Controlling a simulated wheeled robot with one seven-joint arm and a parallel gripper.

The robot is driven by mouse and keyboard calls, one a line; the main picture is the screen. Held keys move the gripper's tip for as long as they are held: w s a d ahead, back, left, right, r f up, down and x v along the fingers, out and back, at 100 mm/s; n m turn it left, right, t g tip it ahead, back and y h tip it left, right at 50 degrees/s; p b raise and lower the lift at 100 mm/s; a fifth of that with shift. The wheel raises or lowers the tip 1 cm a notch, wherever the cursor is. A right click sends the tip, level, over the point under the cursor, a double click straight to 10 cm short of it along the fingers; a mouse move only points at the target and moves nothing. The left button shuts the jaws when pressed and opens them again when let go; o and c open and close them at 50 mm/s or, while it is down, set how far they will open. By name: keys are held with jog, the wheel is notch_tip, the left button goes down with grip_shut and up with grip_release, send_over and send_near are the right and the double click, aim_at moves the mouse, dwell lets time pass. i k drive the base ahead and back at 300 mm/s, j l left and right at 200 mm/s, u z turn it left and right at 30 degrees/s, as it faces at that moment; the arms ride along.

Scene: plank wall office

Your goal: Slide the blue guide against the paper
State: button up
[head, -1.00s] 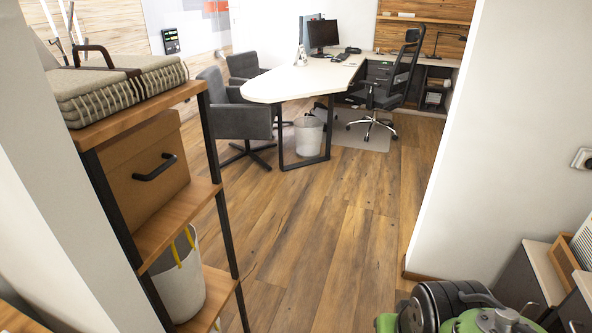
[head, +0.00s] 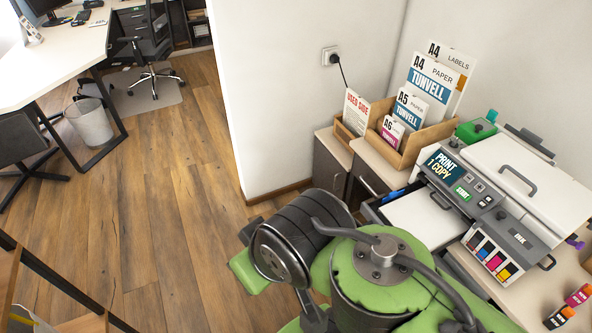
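The printer (head: 480,185) stands on the counter at the right, with a screen reading "PRINT 1 COPY". A white surface that looks like the paper (head: 425,218) lies at its front left, in or over a pulled-out tray. A small blue piece (head: 393,196), possibly the blue guide, shows at the far left edge of that surface. It is too small to tell whether it touches the paper. My green and black arm covers the lower middle and hides part of the tray's near side. My gripper is not in view.
A wall corner (head: 255,190) juts out at centre. The wooden floor (head: 165,200) is open at the left.

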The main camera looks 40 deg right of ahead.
aim_at(393, 194)
jog(key=z, duration=2.3)
